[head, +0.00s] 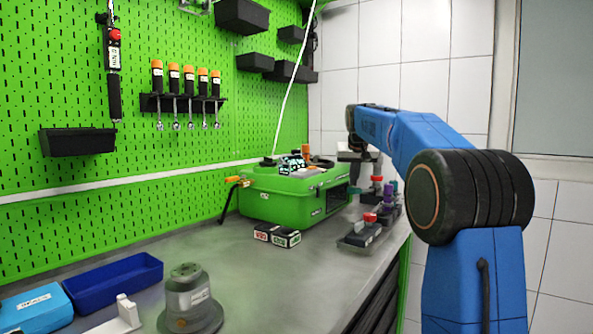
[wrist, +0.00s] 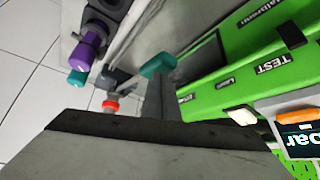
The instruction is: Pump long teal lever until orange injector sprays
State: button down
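The long teal lever (wrist: 158,66) shows in the wrist view as a teal grip on a pale rod above a red ring (wrist: 110,105). My gripper (wrist: 162,98) shows as a narrow dark grey post just below the teal grip; its fingers look shut together. The grip overlaps the finger tip in the picture; whether they touch is unclear. In the head view my gripper (head: 358,156) is at the bench's right side, above a cluster of red, teal and purple knobs (head: 386,196). An orange-yellow fitting (head: 238,181), possibly the injector, is on the green case's left side. No spray is visible.
The green case (head: 290,195) stands beside the cluster. A purple knob (wrist: 88,48) and a second teal cap (wrist: 77,78) are left of the lever. Two small labelled boxes (head: 277,236) sit in front of the case. The bench's middle is clear.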

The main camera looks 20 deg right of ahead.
jog(key=shift+s+a+f, duration=0.1)
jog(key=shift+f, duration=1.3)
jog(key=shift+r, duration=0.1)
jog(key=shift+w+d+r, duration=0.15)
jog(key=shift+r, duration=1.45)
jog(key=shift+w+d+r, duration=0.1)
jog(key=shift+d+r, duration=0.05)
jog(key=shift+r, duration=1.45)
jog(key=shift+r, duration=3)
